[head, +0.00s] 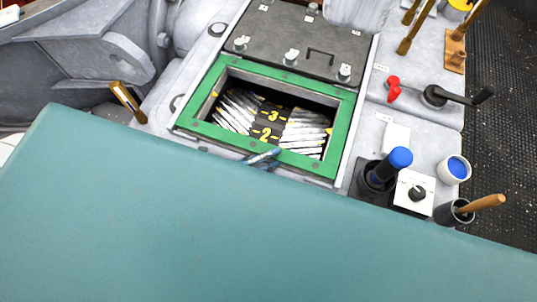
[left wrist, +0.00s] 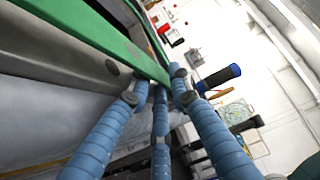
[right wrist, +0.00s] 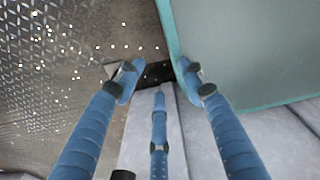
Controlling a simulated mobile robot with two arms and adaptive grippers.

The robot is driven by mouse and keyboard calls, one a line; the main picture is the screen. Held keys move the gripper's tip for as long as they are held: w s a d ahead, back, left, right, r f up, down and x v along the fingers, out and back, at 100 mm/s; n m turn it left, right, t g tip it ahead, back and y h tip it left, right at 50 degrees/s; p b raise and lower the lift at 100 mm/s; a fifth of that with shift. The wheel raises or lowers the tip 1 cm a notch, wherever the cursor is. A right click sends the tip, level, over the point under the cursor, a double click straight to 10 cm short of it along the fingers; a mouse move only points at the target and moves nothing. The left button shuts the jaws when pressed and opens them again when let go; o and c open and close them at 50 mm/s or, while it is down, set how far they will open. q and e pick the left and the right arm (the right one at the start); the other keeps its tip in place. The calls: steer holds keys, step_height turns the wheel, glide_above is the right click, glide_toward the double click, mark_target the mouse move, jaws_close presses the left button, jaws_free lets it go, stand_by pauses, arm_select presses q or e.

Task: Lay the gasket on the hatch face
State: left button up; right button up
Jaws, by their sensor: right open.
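The gasket is a green rectangular frame (head: 344,130) with dark round spots. In the head view it surrounds the hatch opening and looks lined up with it. A small gap beneath it cannot be told. The pale hatch face (head: 353,97) shows as a thin border beside it. My left gripper (head: 263,157) is at the middle of the gasket's near edge. In the left wrist view its blue fingers (left wrist: 158,88) close around the edge of the green gasket (left wrist: 100,35). My right gripper (right wrist: 158,80) is open and empty, away from the gasket.
A dark hinged cover (head: 300,45) with knobs stands behind the opening. To the right are a red lever (head: 393,88), a blue-topped handle (head: 400,158), a white cup (head: 454,170) and a wooden-handled tool (head: 485,203). A broad teal surface fills the foreground.

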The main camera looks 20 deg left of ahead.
arm_select(q)
steer(key=shift+a+f, duration=0.2)
steer(key=shift+f, duration=0.2)
arm_select(e)
steer(key=shift+a, duration=0.1)
arm_select(q)
steer(key=shift+r, duration=0.35)
steer(key=shift+w+r+p, duration=0.1)
steer(key=shift+r+p, duration=0.45)
steer(key=shift+p, duration=0.15)
steer(key=shift+s+a+f+b, duration=0.3)
steer(key=shift+s+a+f, duration=0.1)
steer(key=shift+s+a, duration=0.2)
steer(key=v, duration=1)
steer(key=shift+s+r, duration=0.15)
steer(key=shift+r, duration=0.15)
arm_select(e)
steer(key=shift+w+r, duration=0.15)
steer(key=shift+r, duration=0.3)
arm_select(q)
steer(key=shift+s, duration=0.1)
